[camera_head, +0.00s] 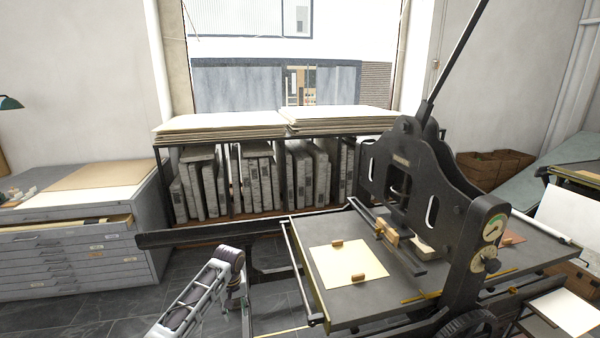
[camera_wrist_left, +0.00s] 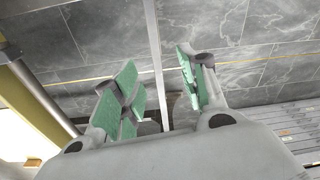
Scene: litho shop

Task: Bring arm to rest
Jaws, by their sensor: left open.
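My left arm (camera_head: 192,298) comes in from the bottom left in the head view, bent at a dark joint in front of the press. I cannot make out its fingers in that view. In the left wrist view my left gripper (camera_wrist_left: 158,88) is open. Its green-padded fingers stand apart with nothing between them, and grey floor tiles show behind. My right gripper is in neither view.
The press bed (camera_head: 373,297) is right of my left arm and bears a cream sheet (camera_head: 347,264). A flat-file cabinet (camera_head: 80,262) is at left. A rack of stones (camera_head: 258,185) stands behind. Tiled floor (camera_head: 85,318) is open between cabinet and press.

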